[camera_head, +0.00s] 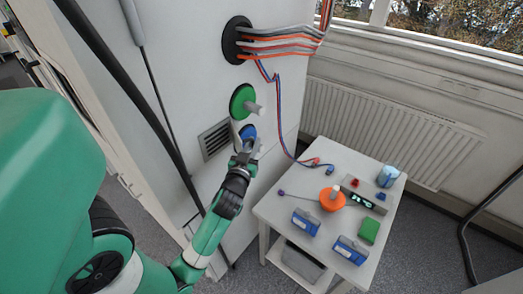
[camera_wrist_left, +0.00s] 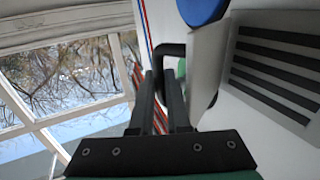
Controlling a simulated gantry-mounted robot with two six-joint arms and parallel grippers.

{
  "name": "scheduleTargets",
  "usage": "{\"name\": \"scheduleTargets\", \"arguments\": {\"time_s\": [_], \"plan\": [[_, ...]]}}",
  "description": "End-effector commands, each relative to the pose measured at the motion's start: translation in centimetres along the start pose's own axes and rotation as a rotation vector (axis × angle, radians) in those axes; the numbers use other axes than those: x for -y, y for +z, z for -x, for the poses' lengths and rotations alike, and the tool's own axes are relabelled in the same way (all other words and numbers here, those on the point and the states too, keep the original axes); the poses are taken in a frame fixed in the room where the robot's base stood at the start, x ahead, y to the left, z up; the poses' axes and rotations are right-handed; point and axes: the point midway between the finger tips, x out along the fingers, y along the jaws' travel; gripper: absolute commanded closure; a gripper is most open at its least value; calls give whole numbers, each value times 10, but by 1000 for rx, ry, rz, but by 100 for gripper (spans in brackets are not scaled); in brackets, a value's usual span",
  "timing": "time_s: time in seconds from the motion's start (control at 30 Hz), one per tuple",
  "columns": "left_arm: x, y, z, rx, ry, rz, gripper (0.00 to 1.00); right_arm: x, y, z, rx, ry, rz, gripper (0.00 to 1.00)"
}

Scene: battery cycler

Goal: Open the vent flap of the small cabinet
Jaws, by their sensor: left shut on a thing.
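The small cabinet's pale front (camera_head: 185,95) carries a dark slatted vent (camera_head: 214,139), which shows large in the left wrist view (camera_wrist_left: 275,68). A pale flap-like panel (camera_wrist_left: 207,65) stands beside the slats, seen at a steep angle, with a black bar handle (camera_wrist_left: 170,48) on it. My left gripper (camera_head: 245,152) is at the cabinet front, just right of the vent. Its fingers (camera_wrist_left: 163,100) are shut on the black handle. The slats are uncovered in both views. The flap's hinge is hidden. My right gripper is not in view.
A green disc (camera_head: 241,101) with a grey knob and a blue disc (camera_head: 249,131) are on the cabinet close to my gripper. Cables (camera_head: 280,45) run from a round port above. A white table (camera_head: 272,207) with several small objects stands at the right.

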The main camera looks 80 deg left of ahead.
Motion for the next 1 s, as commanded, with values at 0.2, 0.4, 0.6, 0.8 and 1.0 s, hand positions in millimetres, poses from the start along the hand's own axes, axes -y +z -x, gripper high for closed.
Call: {"name": "scheduleTargets", "arguments": {"time_s": [0.2, 0.4, 0.6, 0.8, 1.0], "plan": [[4, 1, -1, 0, -41, 1, 100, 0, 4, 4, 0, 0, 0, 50], [5, 0, -1, 1, -51, 1, 100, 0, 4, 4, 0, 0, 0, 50], [6, 0, -1, 1, -51, 1, 100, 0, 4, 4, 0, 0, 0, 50], [6, 0, -1, 1, -51, 1, 57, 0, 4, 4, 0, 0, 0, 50], [6, 0, -1, 0, -51, 1, 56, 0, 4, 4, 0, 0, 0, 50]]}}
